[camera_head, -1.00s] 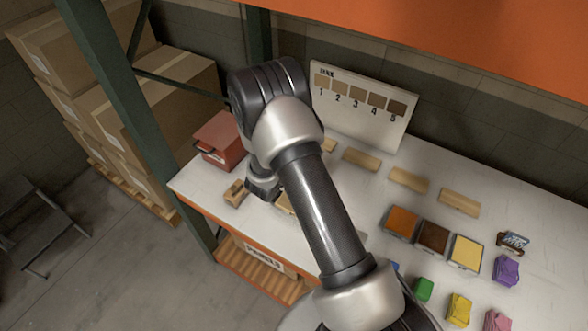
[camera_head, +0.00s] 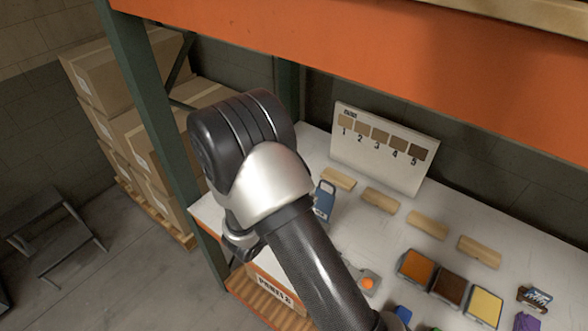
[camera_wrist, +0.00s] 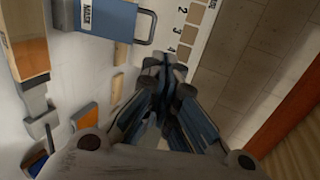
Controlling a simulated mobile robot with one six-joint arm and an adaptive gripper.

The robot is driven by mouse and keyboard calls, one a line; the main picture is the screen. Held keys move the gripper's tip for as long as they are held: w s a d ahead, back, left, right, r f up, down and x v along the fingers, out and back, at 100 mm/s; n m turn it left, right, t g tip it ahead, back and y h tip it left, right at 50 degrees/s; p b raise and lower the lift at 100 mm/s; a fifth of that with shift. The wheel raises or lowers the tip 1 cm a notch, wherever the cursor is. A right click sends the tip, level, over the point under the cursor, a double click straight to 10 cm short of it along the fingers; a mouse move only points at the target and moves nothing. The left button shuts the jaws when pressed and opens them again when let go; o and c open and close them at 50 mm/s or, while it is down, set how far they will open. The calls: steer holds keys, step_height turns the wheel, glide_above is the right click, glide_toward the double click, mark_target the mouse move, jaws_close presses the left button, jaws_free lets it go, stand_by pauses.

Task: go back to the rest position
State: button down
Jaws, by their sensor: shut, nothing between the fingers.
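My gripper (camera_wrist: 166,72) shows in the wrist view with its dark fingers together and nothing between them. It is raised over the white shelf top, close to the numbered white board (camera_wrist: 196,30) in that view. In the head view my arm hides the gripper. The board (camera_head: 383,149) stands upright at the back of the shelf there, with several brown swatches.
A blue container with a handle (camera_head: 324,199) stands beside my arm; it also shows in the wrist view (camera_wrist: 108,18). Wooden blocks (camera_head: 428,225) and colour trays (camera_head: 448,286) lie to the right. An orange beam (camera_head: 400,65) crosses above. A green post (camera_head: 150,110) stands left.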

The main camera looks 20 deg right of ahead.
steer(key=s+d+r+m+g+y+b, duration=0.1)
steer(key=s+d+r+m+g+b, duration=0.2)
steer(key=s+m+b, duration=0.55)
steer(key=s+d+r+m+g+b, duration=0.15)
steer(key=s+r+m+g, duration=0.35)
steer(key=m, duration=0.8)
steer(key=s+a+f+m+t+y+b, duration=0.2)
steer(key=s+a+m+y+b, duration=0.2)
steer(key=m, duration=0.6)
steer(key=s+a+f+m+t+y+b, duration=0.2)
steer(key=s+a+m+y+b, duration=0.3)
steer(key=s+a+m, duration=0.3)
steer(key=shift+s+a+f+m+t+y, duration=0.25)
steer(key=shift+s+m+t+y, duration=0.35)
steer(key=shift+m, duration=0.95)
steer(key=shift+r, duration=0.1)
